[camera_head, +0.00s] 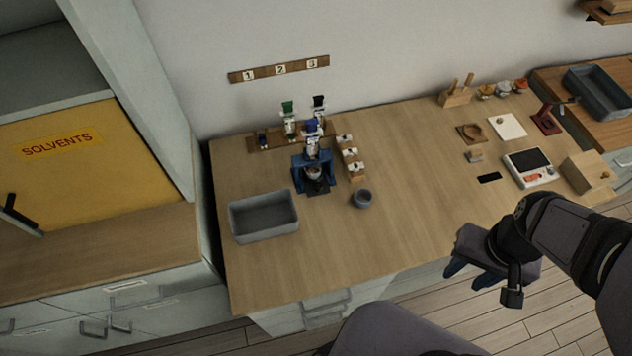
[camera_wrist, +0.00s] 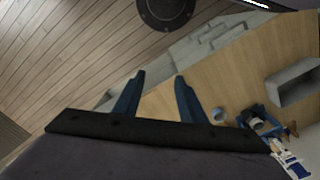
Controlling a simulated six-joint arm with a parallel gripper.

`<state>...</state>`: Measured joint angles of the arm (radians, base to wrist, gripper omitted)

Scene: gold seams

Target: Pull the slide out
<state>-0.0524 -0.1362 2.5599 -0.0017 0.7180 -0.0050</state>
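A blue stand (camera_head: 298,173) is on the wooden bench, with a small cup-like part (camera_head: 314,173) in its opening and a dark plate (camera_head: 318,189) at its front foot. A white and blue bottle-like piece stands above it. Which part is the slide is too small to tell. The blue stand also shows in the wrist view (camera_wrist: 271,117) at the right. My gripper (camera_head: 468,274) hangs in front of the bench's front edge, well to the right of the stand. In the wrist view my gripper (camera_wrist: 159,78) has its two blue fingers spread, with nothing between them.
A grey bin (camera_head: 262,232) stands left of the stand and a small grey cup (camera_head: 362,198) to its right. Small racks (camera_head: 351,160) with white-topped pieces flank it. A scale (camera_head: 531,168) and wooden block (camera_head: 587,178) are farther right. The bench's middle is clear.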

